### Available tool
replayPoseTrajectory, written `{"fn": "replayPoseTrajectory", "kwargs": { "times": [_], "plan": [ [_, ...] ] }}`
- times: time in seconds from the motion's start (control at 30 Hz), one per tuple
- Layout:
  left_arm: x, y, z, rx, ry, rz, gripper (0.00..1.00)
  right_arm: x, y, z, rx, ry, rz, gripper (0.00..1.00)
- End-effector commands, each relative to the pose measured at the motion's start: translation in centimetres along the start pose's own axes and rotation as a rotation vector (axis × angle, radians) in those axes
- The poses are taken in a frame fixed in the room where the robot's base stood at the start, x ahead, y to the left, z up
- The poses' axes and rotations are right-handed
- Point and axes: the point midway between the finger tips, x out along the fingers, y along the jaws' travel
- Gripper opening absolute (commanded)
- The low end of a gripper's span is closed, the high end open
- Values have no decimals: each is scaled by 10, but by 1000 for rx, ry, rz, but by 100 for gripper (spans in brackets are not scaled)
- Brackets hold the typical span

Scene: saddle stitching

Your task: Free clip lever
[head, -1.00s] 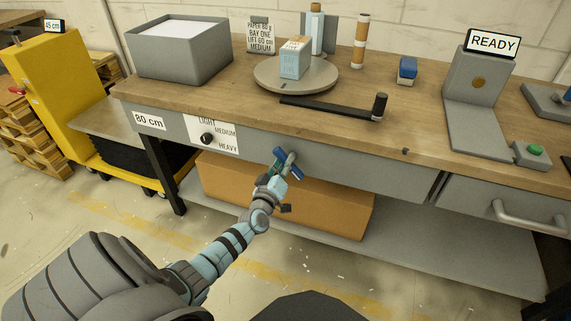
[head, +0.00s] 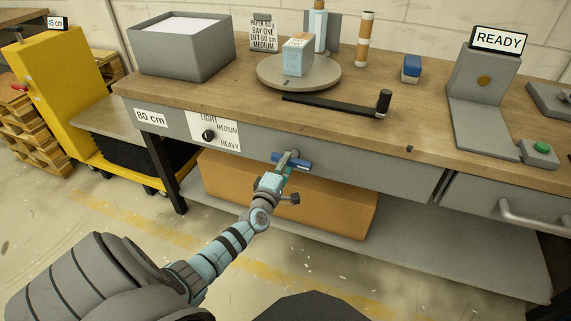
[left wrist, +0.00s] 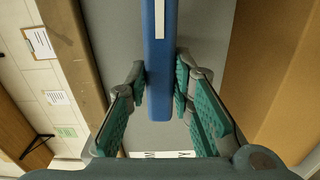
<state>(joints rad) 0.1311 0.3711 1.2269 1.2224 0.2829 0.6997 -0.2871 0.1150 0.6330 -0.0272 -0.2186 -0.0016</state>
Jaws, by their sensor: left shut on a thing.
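The clip lever (head: 301,164) is a blue bar on the grey front face of the bench, lying nearly level with its right end slightly lower. In the left wrist view the blue lever (left wrist: 158,60) runs down from the top edge with a white strip on it. My left gripper (left wrist: 161,88) is shut on the lever, one finger against each side of its end. In the head view my left gripper (head: 283,167) reaches up to the lever from below and hides part of it. My right gripper is not in view.
A dial (head: 208,135) marked light, medium and heavy sits left of the lever. The wooden benchtop (head: 220,92) overhangs above, carrying a turntable (head: 272,82) and a black crank arm (head: 335,105). A cardboard box (head: 335,205) stands on the shelf below. A drawer handle (head: 530,217) sticks out at right.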

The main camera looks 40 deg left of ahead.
Motion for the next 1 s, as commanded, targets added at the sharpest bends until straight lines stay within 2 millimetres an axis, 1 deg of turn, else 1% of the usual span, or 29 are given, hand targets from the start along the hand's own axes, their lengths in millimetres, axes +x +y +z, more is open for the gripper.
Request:
{"fn": "replayPoseTrajectory", "kwargs": {
  "times": [0.23, 0.63, 0.67, 0.7, 0.77, 0.8, 1.0],
  "plan": [
    [-1, -3, 1, -54, -1, -4, 0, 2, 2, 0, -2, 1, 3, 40],
    [-1, -3, 1, -62, -1, -5, 0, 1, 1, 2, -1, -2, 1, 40],
    [-1, -3, 1, -62, -1, -5, 23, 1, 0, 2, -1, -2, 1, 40],
    [-1, -3, 1, -62, -1, -5, 30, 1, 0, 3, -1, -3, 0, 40],
    [-1, -3, 1, -62, -1, -5, 39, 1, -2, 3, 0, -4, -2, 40],
    [-1, -3, 1, -61, -1, -4, 42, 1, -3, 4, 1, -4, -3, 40],
    [-1, -2, 1, -60, 0, -2, 42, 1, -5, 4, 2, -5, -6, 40]
  ]
}}
